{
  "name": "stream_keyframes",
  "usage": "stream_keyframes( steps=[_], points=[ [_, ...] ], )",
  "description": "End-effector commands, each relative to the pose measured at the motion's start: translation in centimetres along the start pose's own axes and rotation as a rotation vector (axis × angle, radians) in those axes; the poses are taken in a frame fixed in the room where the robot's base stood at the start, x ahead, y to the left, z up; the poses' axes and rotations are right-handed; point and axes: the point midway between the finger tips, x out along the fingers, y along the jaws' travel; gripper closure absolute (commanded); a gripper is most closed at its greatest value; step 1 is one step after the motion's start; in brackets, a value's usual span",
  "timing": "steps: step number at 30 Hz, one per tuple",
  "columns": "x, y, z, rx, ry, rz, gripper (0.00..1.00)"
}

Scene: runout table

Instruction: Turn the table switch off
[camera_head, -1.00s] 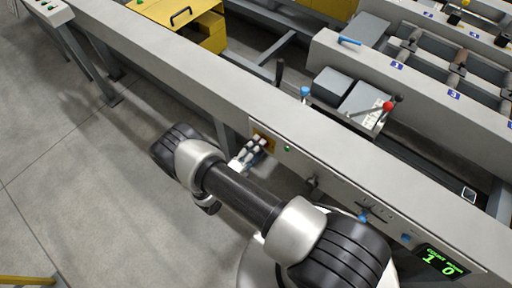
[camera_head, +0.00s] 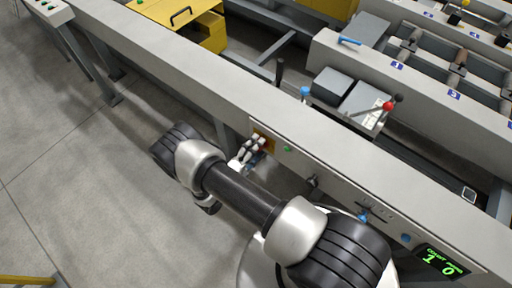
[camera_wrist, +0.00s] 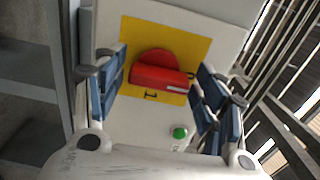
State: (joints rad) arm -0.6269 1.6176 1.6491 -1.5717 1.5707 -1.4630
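The table switch is a red rotary knob with a bar handle (camera_wrist: 160,77) on a yellow plate (camera_wrist: 190,45) in the wrist view. The bar lies nearly crosswise in that picture, with a pale mark near its right end. My gripper (camera_wrist: 157,92) is open, with one blue-padded finger on each side of the knob and gaps to the bar. In the head view my gripper (camera_head: 248,152) is at the table's front panel, partly covering the yellow plate (camera_head: 264,140) and hiding the knob.
A green button or lamp (camera_wrist: 180,133) sits beside the yellow plate, close to the right finger. It also shows in the head view (camera_head: 288,149). Farther right on the front panel are a dark knob (camera_head: 313,181), a blue knob (camera_head: 363,217) and a green-lit display (camera_head: 441,262).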

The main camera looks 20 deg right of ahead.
Motion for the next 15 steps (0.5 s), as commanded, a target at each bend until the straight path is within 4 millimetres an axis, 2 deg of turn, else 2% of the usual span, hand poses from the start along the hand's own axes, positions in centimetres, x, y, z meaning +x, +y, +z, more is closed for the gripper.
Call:
stream_keyframes(
  steps=[11, 15],
  points=[
    [-0.03, -0.03, 0.06, 0.002, -0.001, 0.0, 0.27],
    [-0.87, -0.03, 0.15, 0.002, -0.003, 0.0, 0.27]
  ],
)
